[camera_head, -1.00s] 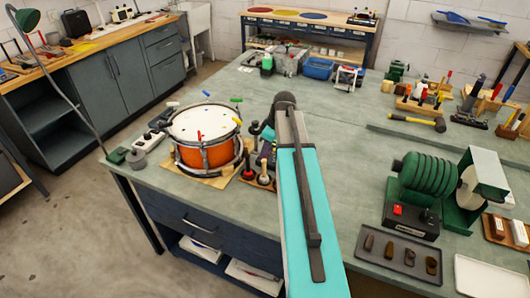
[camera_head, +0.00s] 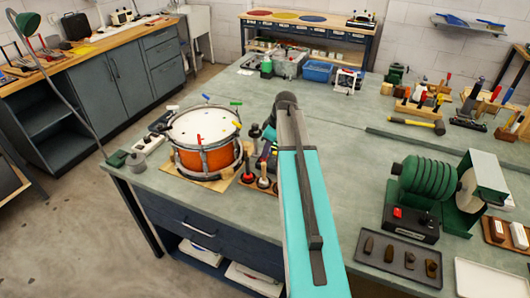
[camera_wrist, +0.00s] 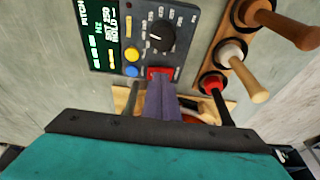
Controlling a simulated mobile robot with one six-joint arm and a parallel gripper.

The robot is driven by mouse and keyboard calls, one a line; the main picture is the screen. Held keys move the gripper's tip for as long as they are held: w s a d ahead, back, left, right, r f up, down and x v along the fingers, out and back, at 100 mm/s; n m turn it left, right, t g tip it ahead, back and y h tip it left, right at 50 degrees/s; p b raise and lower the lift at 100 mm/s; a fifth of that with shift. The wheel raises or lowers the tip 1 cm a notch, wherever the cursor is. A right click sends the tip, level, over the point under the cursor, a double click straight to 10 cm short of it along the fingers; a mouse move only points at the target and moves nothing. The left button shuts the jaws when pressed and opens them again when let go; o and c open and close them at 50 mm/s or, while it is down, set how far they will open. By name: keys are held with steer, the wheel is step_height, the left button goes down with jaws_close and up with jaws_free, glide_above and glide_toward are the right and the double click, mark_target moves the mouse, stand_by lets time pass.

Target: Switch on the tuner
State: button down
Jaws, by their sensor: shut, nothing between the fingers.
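The tuner (camera_wrist: 182,22) is a dark panel in the upper middle of the wrist view. It has a dark screen (camera_wrist: 101,35) with light green characters, a black dial (camera_wrist: 160,36), a yellow button (camera_wrist: 131,55), a blue button (camera_wrist: 131,71) and a red switch (camera_wrist: 160,72) at its near edge. My gripper (camera_wrist: 161,84) is shut and empty, its purplish fingertips at the red switch, overlapping its lower edge in the picture. I cannot tell whether they touch or press it. In the head view my teal arm hides the gripper and part of the tuner.
A wooden rack (camera_wrist: 240,75) of handled tools stands close right of the tuner. An orange drum (camera_head: 205,155) stands left of my arm. A green machine (camera_head: 424,178) and a tray (camera_head: 397,257) lie to the right. The bench middle (camera_head: 345,135) is mostly clear.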

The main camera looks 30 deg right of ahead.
steer(key=shift+r, duration=0.15)
steer(key=shift+s+a+r+p, duration=0.1)
steer(key=shift+a+r+p, duration=0.1)
steer(key=shift+r+p, duration=1.25)
steer(key=s+a+b+v, duration=0.1)
steer(key=b+v, duration=0.2)
steer(key=v, duration=0.7)
steer(key=shift+a+r+b, duration=0.3)
steer(key=shift+b, duration=0.05)
